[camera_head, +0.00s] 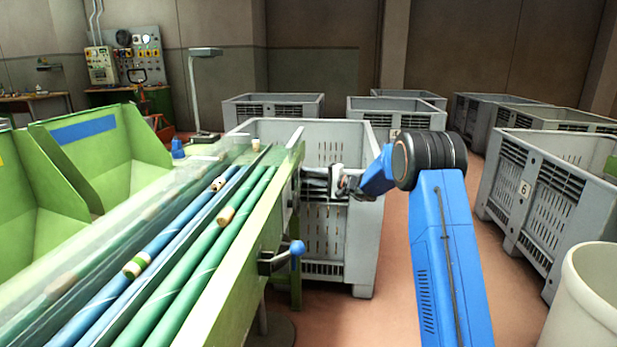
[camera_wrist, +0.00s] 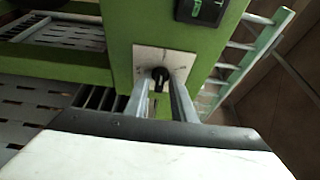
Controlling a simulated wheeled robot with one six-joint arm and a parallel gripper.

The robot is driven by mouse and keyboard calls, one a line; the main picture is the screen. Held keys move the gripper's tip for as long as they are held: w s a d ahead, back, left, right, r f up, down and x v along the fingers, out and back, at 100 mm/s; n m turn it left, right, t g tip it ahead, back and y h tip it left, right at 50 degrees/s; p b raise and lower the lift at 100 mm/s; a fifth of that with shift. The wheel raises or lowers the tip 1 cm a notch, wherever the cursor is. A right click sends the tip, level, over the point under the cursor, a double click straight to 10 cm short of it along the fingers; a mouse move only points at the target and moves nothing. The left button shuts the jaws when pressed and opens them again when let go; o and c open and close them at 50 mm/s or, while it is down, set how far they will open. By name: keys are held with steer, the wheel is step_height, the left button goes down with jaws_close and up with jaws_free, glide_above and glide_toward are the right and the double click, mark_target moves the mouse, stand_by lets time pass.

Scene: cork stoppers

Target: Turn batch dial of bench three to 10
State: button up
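The dial is a small black knob (camera_wrist: 160,73) on a white square plate with faint marks, fixed to a green panel. I cannot read the marks or where the knob points. The two grey fingers of my gripper (camera_wrist: 160,82) reach up to the plate, one on each side of the knob. Whether they touch or grip it is not clear. In the head view my gripper (camera_head: 318,180) is at the end of the green bench (camera_head: 222,270), and the dial is hidden there.
A dark display (camera_wrist: 203,10) with green characters sits above the plate. A blue-knobbed lever (camera_head: 296,248) sticks out from the bench side. A grey crate (camera_head: 352,245) stands behind my gripper. A numbered crate (camera_head: 537,215) and a pale bin (camera_head: 585,305) stand right.

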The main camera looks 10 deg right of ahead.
steer(key=shift+m, duration=0.3)
steer(key=m+g, duration=0.3)
steer(key=m, duration=0.2)
steer(key=m+g, duration=0.3)
steer(key=m, duration=0.3)
steer(key=w+m+g, duration=0.1)
steer(key=m+g, duration=0.2)
steer(key=m, duration=0.2)
steer(key=shift+d+r+m+g, duration=0.25)
steer(key=shift+m+g, duration=0.15)
stand_by(0.4)
stand_by(0.4)
steer(key=o, duration=0.7)
steer(key=shift+o, duration=0.2)
steer(key=shift+r, duration=0.1)
